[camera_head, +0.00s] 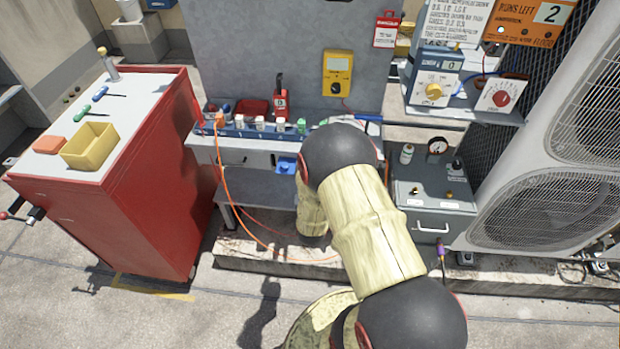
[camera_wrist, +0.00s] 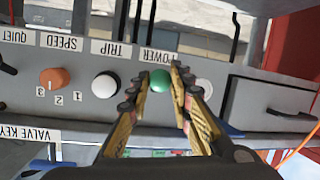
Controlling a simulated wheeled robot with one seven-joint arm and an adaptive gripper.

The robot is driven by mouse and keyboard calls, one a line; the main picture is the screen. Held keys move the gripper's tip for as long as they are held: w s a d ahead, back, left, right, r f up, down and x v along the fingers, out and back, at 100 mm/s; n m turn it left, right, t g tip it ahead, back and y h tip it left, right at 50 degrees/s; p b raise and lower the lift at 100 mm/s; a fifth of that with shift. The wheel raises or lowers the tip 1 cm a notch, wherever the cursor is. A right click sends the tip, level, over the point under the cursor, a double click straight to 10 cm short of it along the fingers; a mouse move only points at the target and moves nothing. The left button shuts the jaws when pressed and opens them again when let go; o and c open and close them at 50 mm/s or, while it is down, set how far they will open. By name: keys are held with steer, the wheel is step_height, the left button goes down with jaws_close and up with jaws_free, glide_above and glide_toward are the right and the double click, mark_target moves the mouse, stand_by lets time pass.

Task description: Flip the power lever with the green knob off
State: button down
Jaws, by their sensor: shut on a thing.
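The green knob (camera_wrist: 159,80) shows in the wrist view just below the POWER label (camera_wrist: 160,56), which appears upside down. My gripper (camera_wrist: 158,88) has one finger on each side of the knob and is shut on it. The fingers hide any stem of the lever, so I cannot tell which way it is set. In the head view my arm covers the gripper and the knob.
Left of the knob, the wrist view shows a white knob (camera_wrist: 105,85) under TRIP and an orange dial (camera_wrist: 53,80) under SPEED. A drawer handle (camera_wrist: 291,113) is to the right. In the head view, a red cabinet (camera_head: 150,190) stands left of the bench.

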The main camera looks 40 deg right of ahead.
steer(key=shift+f, duration=0.1)
steer(key=c, duration=1.7)
jaws_free()
steer(key=shift+o, duration=0.6)
steer(key=v, duration=1.2)
